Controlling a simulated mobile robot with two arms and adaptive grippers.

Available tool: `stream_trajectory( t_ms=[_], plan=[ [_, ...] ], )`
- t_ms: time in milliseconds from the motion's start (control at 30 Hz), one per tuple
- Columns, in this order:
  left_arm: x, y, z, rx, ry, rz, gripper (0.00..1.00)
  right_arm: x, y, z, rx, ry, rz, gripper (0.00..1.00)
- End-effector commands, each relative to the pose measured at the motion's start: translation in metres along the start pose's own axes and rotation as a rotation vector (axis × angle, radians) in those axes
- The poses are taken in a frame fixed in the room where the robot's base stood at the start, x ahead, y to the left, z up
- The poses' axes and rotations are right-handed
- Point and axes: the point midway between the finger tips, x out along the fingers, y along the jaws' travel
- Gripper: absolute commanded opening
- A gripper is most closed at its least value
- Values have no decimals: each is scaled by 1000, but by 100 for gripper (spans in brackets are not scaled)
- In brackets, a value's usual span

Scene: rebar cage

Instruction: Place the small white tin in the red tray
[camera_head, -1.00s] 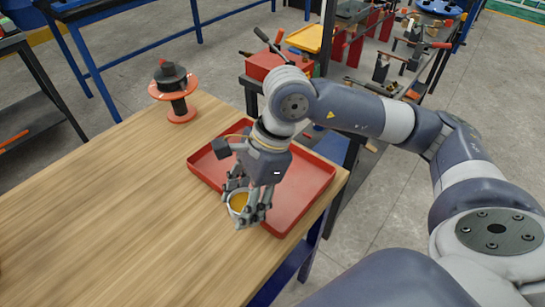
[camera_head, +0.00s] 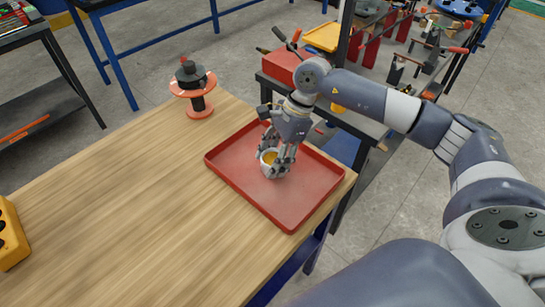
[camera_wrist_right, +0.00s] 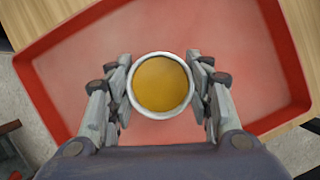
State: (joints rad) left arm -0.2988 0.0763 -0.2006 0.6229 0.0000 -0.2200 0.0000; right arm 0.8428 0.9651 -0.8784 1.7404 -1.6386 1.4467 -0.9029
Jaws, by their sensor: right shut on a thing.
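The small white tin (camera_head: 268,163) has a white rim and a yellow-orange inside. My right gripper (camera_head: 274,164) is shut on it, with fingers on both sides. In the right wrist view the tin (camera_wrist_right: 160,85) sits upright between the fingertips (camera_wrist_right: 160,92), with the red tray (camera_wrist_right: 70,65) below it. In the head view the red tray (camera_head: 232,165) lies on the wooden table, and the tin is over its middle. I cannot tell whether the tin touches the tray floor. My left gripper is not in view.
An orange and black spool (camera_head: 195,90) stands at the table's back edge. A yellow object with black parts (camera_head: 10,235) is at the left edge. The wooden table top (camera_head: 130,195) between them is clear. A red toolbox (camera_head: 283,66) stands behind the table.

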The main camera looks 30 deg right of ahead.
Motion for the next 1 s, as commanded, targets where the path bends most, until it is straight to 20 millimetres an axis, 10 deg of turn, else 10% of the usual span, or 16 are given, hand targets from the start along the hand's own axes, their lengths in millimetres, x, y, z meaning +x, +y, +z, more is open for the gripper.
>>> stream_trajectory(
  t_ms=[433,467,533,1000],
  plan=[
    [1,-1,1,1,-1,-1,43,13,-1,-5,0,-2,-4,20],
    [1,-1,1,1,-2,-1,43,12,-1,-5,0,-1,-4,49],
    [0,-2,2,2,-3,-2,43,11,-1,-4,0,-1,-4,65],
    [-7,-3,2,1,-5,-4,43,5,-1,-2,0,-1,-4,67]
  ],
)
